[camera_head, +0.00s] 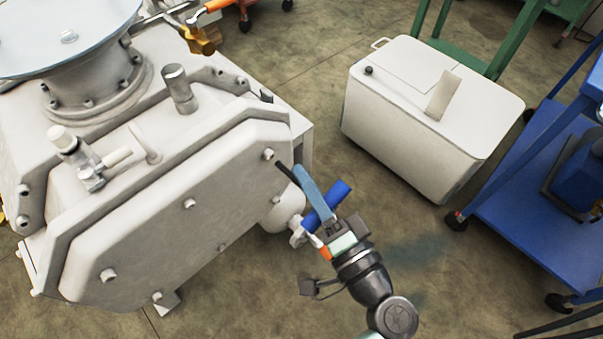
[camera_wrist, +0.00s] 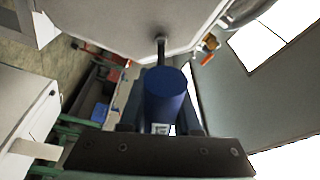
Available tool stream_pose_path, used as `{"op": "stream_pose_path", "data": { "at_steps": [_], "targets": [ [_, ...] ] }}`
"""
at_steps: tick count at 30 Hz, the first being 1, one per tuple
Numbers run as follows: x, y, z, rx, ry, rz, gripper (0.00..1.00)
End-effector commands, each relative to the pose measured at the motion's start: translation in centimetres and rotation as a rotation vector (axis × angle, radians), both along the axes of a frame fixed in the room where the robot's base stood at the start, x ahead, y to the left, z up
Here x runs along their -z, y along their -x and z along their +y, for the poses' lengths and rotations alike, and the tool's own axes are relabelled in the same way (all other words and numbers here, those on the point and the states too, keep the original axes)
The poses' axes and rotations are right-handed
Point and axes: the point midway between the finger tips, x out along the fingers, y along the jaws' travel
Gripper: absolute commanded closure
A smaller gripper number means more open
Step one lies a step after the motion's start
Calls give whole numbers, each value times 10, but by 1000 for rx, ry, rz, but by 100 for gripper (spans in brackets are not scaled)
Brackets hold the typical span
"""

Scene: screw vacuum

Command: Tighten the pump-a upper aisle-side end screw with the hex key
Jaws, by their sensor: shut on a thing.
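The pump (camera_head: 170,215) fills the left of the head view, with several screws on its flat end cover. The upper screw nearest the aisle (camera_head: 268,154) sits at the cover's upper right corner. My gripper (camera_head: 318,212) is shut on the blue handle of the hex key (camera_head: 340,190), in front of that corner. The key's dark shaft points up-left, its tip close to the screw; I cannot tell whether it is seated. In the wrist view, the blue handle (camera_wrist: 166,95) stands between my two fingers. Its shaft runs up to the pale cover (camera_wrist: 130,25), and the screw head is hidden there.
A white cabinet (camera_head: 425,120) stands on the floor at the upper right. A blue cart (camera_head: 530,215) is at the right edge, with a green frame (camera_head: 462,55) behind the cabinet. Open floor lies between pump and cabinet. Valve fittings (camera_head: 85,165) stick up from the pump top.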

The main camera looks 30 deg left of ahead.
Motion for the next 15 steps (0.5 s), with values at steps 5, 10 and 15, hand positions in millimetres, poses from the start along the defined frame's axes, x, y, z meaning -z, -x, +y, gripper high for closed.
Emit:
{"op": "stream_pose_path", "data": {
  "at_steps": [5, 10, 15],
  "targets": [
    [0, 3, -12, 4, -1, 0, 100],
    [0, 7, -22, 5, -2, 1, 100],
    [0, 9, -27, 3, -2, 0, 100]
  ]
}}
